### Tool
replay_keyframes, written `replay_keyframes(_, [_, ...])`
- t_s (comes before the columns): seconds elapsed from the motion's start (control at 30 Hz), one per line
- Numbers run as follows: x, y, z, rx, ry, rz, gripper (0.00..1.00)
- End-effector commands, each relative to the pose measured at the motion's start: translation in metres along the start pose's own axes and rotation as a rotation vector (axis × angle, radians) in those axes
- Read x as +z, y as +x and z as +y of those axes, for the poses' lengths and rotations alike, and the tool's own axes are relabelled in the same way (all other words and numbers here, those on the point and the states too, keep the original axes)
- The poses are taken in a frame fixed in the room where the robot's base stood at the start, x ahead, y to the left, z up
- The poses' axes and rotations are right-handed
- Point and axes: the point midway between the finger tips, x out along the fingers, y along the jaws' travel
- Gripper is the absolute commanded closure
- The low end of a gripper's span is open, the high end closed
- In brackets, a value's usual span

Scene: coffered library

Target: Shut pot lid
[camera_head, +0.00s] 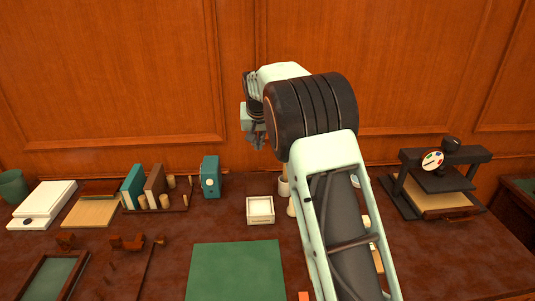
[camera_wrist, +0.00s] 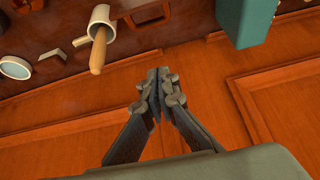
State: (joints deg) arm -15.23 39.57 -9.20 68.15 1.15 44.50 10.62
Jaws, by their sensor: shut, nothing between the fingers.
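A small cream pot (camera_head: 284,187) stands toward the back of the desk in the head view, partly hidden by my arm. In the wrist view a pale cylindrical pot (camera_wrist: 101,18) shows at the top, with a wooden stick (camera_wrist: 98,50) at its mouth. I cannot make out a separate lid or how it sits. My gripper (camera_head: 257,142) is above the desk's back edge, in front of the wood panelling and apart from the pot. In the wrist view its fingertips (camera_wrist: 158,82) are together with nothing between them.
A pale square tray (camera_head: 260,220), a teal box (camera_head: 210,177) and books (camera_head: 154,184) stand left of my arm. A green mat (camera_head: 235,270) lies in front. A dark press (camera_head: 440,180) stands at right. The panelled wall (camera_head: 110,80) is close behind my gripper.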

Motion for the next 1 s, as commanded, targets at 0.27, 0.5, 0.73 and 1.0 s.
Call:
replay_keyframes(0.27, [0.001, 0.048, 0.001, 0.003, 0.001, -0.003, 1.00])
replay_keyframes(0.5, [0.000, 0.090, 0.001, 0.002, 0.002, -0.002, 1.00])
replay_keyframes(0.73, [0.019, 0.083, 0.000, 0.001, 0.002, 0.000, 1.00])
replay_keyframes(1.0, [0.035, 0.079, 0.001, 0.002, 0.002, 0.000, 1.00])
